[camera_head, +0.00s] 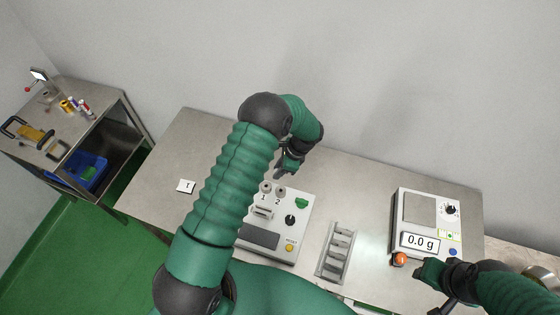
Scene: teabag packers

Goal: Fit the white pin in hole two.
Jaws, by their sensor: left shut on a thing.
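A light control box (300,222) stands mid-table, with two round grey hole fittings at its back edge. Hole one (266,187) has the label 1 in front of it, and hole two (280,190) has the label 2. My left gripper (281,174) points down just behind and above hole two. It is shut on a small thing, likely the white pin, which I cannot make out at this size. Whether that thing touches the hole is not clear. My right gripper (425,273) is low at the right, beside the scale; its finger gap is not clear.
My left arm covers the box's left side. A scale (420,207) reading 0.0 g stands at the right, with an orange ball (400,259) before it. A slotted metal rack (337,252) lies between box and scale. A card (186,187) marked 1 lies left.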

